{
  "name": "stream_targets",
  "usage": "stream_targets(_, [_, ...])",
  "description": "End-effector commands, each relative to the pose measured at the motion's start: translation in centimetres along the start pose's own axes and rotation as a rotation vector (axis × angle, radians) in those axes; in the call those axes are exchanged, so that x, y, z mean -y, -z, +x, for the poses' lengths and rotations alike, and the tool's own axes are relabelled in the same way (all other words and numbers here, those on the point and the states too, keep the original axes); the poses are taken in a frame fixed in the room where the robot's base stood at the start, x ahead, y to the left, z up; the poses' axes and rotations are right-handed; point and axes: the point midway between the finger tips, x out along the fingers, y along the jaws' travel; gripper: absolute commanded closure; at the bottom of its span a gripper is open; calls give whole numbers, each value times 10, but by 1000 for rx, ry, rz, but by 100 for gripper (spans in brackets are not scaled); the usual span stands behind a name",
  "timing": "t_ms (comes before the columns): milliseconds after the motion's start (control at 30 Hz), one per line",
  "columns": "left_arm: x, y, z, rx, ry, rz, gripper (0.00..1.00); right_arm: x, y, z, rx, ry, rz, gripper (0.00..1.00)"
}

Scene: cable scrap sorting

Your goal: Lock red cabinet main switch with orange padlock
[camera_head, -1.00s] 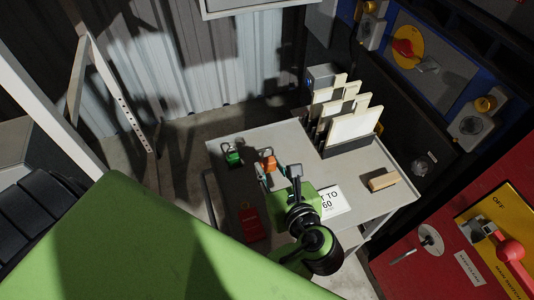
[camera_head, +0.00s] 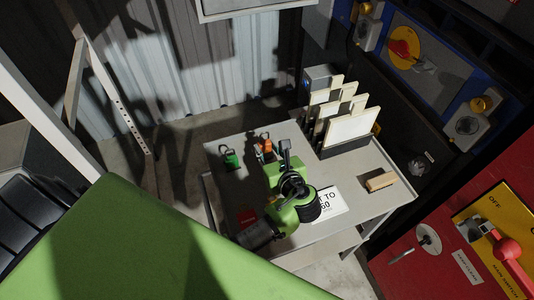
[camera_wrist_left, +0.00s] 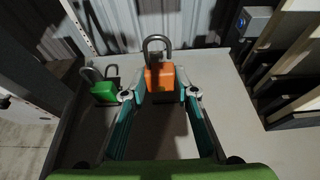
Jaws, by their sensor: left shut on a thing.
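The orange padlock (camera_head: 266,144) with its dark shackle is at the far side of the grey table (camera_head: 388,205). In the left wrist view the orange padlock (camera_wrist_left: 160,78) is upright, shackle up, between the two fingertips. My left gripper (camera_wrist_left: 160,94) is shut on it; in the head view my gripper (camera_head: 270,154) partly hides it. I cannot tell whether it touches the table. The red cabinet (camera_head: 410,273) is at the lower right. Its main switch, a red handle (camera_head: 508,250) on a yellow plate (camera_head: 485,211), is partly cut off by the picture's edge. My right gripper is not in view.
A green padlock (camera_head: 231,158) stands left of the orange one; it also shows in the left wrist view (camera_wrist_left: 103,90). A rack of upright boards (camera_head: 350,129), a white sign (camera_head: 328,204), a wooden block (camera_head: 381,181) and a red tag (camera_head: 246,216) are on the table.

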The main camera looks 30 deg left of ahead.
Motion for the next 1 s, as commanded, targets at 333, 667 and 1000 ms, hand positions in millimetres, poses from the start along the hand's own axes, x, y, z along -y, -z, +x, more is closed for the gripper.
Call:
stream_targets(333, [5,27,26,0,0,4,96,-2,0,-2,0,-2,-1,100])
stream_targets(667, [5,35,29,2,2,-2,96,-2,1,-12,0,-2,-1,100])
stream_targets(1000, [5,38,30,1,2,-1,56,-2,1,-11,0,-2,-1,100])
